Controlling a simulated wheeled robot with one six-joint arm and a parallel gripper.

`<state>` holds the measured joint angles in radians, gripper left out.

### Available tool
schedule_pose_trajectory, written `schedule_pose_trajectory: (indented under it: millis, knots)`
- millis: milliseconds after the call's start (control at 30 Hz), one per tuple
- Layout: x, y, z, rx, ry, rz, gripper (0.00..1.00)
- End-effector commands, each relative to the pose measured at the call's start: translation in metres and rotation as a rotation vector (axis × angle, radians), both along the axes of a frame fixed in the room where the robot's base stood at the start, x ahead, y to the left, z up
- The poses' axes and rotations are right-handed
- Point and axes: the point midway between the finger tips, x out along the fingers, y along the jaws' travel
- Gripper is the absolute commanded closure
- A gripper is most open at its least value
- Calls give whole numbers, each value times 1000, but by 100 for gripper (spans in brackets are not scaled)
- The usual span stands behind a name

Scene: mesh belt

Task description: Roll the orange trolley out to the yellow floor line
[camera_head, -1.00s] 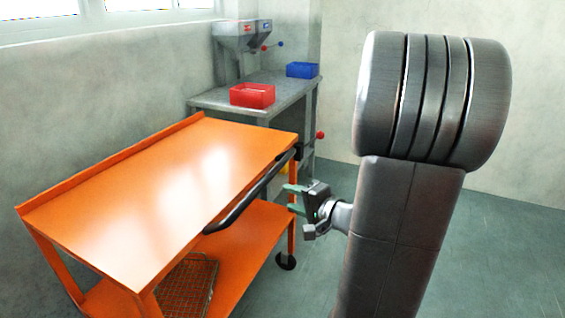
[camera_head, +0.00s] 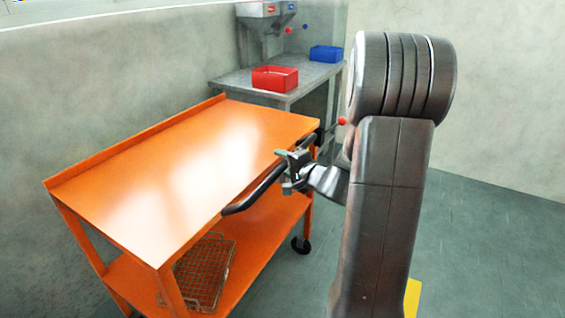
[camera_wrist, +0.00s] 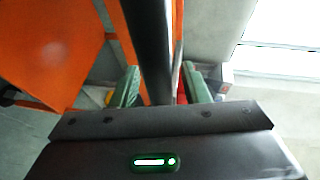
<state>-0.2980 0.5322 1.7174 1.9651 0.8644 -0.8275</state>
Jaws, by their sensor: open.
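The orange trolley (camera_head: 170,185) stands along the wall at the left in the head view, with a flat top, a lower shelf and a caster. A black push handle (camera_head: 254,192) runs along its near right side. My gripper (camera_head: 286,168) is at this handle. In the wrist view the handle (camera_wrist: 150,50) passes between the two green fingers of my gripper (camera_wrist: 160,88), with gaps beside it. The jaws are open around it. A bit of the yellow floor line (camera_head: 412,298) shows at the bottom of the head view, partly hidden behind my arm.
A wire basket (camera_head: 205,268) sits on the trolley's lower shelf. Behind the trolley is a grey bench (camera_head: 225,86) with a red bin (camera_head: 274,78) and a blue bin (camera_head: 326,53). Open floor (camera_head: 480,250) lies to the right.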

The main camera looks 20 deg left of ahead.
Motion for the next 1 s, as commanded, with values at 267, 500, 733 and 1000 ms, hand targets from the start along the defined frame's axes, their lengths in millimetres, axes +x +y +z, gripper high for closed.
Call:
schedule_pose_trajectory:
  millis: [267,500,733,1000]
  knots:
    - [3,5,-1,0,0,0,59]
    - [3,5,-1,0,0,0,86]
    - [3,5,-1,0,0,0,100]
    - [11,-3,-3,-1,-1,-2,100]
